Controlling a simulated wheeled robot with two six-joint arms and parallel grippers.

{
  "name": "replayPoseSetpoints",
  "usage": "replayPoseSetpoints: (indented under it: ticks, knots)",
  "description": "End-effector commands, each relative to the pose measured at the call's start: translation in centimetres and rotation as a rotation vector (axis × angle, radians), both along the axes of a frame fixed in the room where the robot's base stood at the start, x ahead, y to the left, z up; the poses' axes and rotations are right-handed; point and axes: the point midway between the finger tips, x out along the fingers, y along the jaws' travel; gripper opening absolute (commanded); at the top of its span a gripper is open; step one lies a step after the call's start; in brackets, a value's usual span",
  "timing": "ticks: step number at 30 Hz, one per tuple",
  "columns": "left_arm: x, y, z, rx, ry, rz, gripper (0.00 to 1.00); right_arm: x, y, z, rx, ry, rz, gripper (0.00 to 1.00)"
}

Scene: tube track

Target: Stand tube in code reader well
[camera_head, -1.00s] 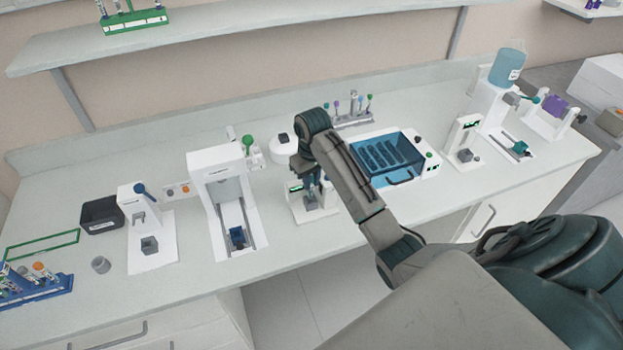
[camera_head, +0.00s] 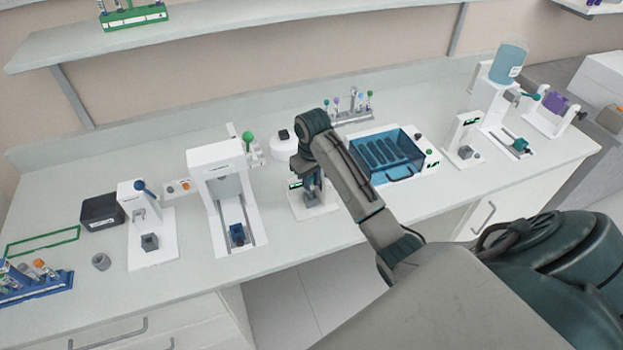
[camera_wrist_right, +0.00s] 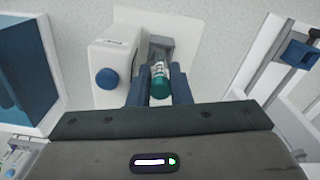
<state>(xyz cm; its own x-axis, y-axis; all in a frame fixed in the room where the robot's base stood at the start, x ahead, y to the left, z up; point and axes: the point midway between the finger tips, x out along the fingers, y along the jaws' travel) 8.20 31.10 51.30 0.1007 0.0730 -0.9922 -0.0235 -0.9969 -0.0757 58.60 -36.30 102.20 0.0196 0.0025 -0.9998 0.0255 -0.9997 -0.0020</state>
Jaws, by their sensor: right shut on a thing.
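The tube (camera_wrist_right: 159,72) has a teal cap and a pale label. My right gripper (camera_wrist_right: 160,88) is shut on it, with one blue finger on each side near the cap. The tube's far end is at the grey well (camera_wrist_right: 161,46) of the white code reader (camera_wrist_right: 118,60); I cannot tell how deep it sits. In the head view, my right gripper (camera_head: 311,184) is over the code reader (camera_head: 318,211), and the tube is mostly hidden by the gripper. My left gripper is not in view.
A blue-lidded device (camera_head: 385,158) stands close right of the reader. A white machine with a rail (camera_head: 222,190) stands on its left. Behind is a rack of capped tubes (camera_head: 352,112). A blue tube rack (camera_head: 35,287) is at the far left. Bench in front of the reader is clear.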

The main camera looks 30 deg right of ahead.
Motion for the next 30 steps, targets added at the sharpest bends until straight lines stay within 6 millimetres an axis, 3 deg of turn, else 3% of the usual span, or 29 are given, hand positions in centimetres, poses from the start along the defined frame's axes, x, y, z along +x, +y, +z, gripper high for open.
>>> replayPoseSetpoints:
  ticks: [26,27,30]
  knots:
    - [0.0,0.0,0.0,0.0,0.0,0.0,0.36,0.0,0.0,-1.3,0.0,0.0,0.0,0.05]
    - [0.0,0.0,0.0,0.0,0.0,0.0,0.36,0.0,0.0,-1.3,0.0,0.0,0.0,0.26]
    - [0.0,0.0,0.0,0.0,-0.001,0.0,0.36,0.0,0.0,-1.3,0.0,0.0,0.0,0.43]
